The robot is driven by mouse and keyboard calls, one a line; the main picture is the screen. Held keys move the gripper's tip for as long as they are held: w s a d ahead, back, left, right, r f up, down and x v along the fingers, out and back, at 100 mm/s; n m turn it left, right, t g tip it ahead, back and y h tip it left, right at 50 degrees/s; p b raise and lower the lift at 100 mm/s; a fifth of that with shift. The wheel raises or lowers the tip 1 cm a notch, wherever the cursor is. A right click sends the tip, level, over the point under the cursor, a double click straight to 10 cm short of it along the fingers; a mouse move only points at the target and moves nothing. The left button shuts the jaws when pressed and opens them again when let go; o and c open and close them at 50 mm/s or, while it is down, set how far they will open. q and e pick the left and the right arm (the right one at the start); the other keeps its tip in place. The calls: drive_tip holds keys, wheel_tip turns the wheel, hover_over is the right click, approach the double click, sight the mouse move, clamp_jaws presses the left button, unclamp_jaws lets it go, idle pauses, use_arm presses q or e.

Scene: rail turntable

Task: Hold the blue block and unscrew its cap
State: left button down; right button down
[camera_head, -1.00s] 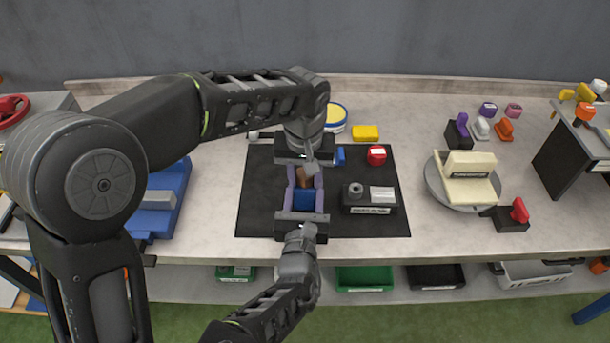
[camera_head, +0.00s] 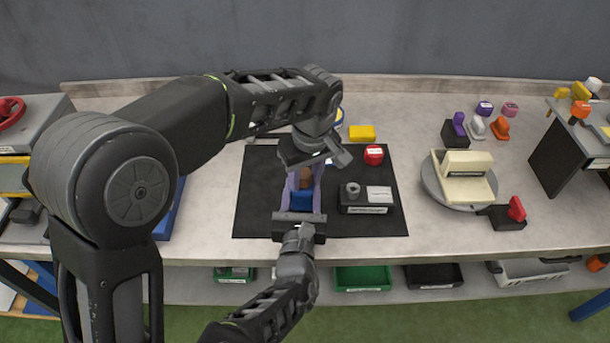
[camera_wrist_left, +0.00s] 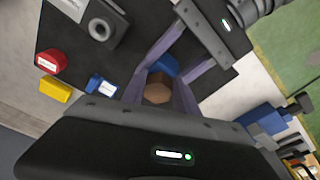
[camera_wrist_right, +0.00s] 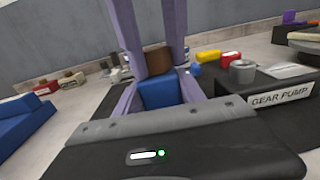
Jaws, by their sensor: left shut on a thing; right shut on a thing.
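The blue block (camera_head: 302,200) stands upright on the black mat (camera_head: 255,200); it also shows in the right wrist view (camera_wrist_right: 158,94). Its brown hexagonal cap (camera_wrist_left: 157,92) is on top, and shows in the right wrist view (camera_wrist_right: 158,60). My left gripper (camera_head: 306,173) comes from behind and above, its purple fingers shut on the cap. My right gripper (camera_head: 303,193) comes from the front edge, its purple fingers shut on the block. The fingers partly hide both. I cannot tell whether there is a gap between cap and block.
A dark gear pump box (camera_head: 367,199) lies close on the right. A red piece (camera_head: 373,155) and a yellow block (camera_head: 362,132) are behind it. A turntable (camera_head: 432,183) carries a cream part farther right. A blue item (camera_head: 169,215) is to the left.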

use_arm(q)
drive_tip(key=n, duration=0.5)
drive_tip(key=shift+w+d+n+g+y, duration=0.25)
drive_tip(key=shift+n+g+y, duration=0.05)
drive_tip(key=shift+n, duration=0.3)
